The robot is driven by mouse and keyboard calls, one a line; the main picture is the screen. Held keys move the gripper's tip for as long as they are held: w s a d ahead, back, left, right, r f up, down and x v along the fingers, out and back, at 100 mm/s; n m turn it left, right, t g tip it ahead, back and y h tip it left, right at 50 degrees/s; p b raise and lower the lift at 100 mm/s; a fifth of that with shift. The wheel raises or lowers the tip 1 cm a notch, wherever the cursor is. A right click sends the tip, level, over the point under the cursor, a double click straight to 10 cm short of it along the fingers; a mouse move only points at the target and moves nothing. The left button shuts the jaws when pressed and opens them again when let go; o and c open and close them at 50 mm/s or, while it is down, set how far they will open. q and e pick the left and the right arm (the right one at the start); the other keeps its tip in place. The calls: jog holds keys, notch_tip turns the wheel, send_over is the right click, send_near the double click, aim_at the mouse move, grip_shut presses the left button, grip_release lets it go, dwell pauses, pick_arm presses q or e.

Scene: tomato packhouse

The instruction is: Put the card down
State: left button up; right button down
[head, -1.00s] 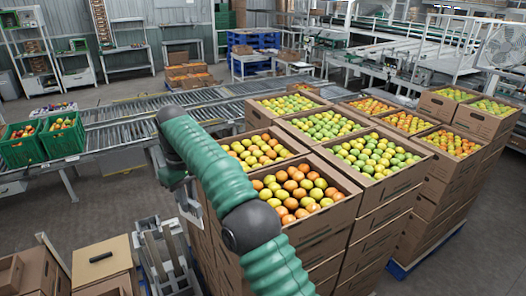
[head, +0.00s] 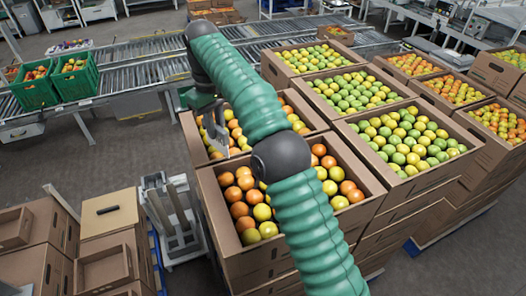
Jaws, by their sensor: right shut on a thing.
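My right arm, a green ribbed sleeve with dark joints, rises from the bottom and bends at the left. My right gripper (head: 215,135) hangs at its end, in front of the left part of a cardboard box of orange and yellow tomatoes (head: 186,129). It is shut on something. A pale grey flat piece shows at the jaws, which I take to be the card, but it is too small to tell card from finger. My left gripper is out of view.
An open box of tomatoes (head: 210,196) stands below my arm, with more filled boxes to the right. Cardboard boxes (head: 108,225) and a grey metal frame (head: 172,215) are at lower left. Grey floor (head: 100,165) lies between.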

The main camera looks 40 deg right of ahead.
jog(key=s+d+f, duration=0.1)
jog(key=s, duration=0.4)
jog(key=s+d+f, duration=0.1)
jog(key=s+f, duration=0.1)
jog(key=s, duration=0.3)
jog(key=s+d+f, duration=0.1)
jog(key=s+f, duration=0.1)
jog(key=s, duration=0.4)
jog(key=shift+d+f, duration=0.2)
jog(key=shift+d, duration=0.1)
jog(key=shift+a+f+b, duration=0.1)
jog(key=shift+a+b, duration=0.2)
jog(key=shift+a, duration=0.2)
jog(key=c, duration=1.4)
grip_release()
jog(key=shift+a, duration=0.1)
jog(key=shift+c, duration=0.2)
jog(key=shift+o, duration=0.3)
jog(key=shift+d, duration=0.5)
jog(key=shift+w+d+r, duration=0.1)
jog(key=shift+r, duration=0.35)
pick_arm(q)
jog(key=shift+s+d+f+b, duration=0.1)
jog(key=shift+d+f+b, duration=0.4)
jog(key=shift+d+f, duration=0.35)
pick_arm(e)
notch_tip(320, 180, up, 11)
jog(key=shift+a+r, duration=0.2)
jog(key=shift+a, duration=0.1)
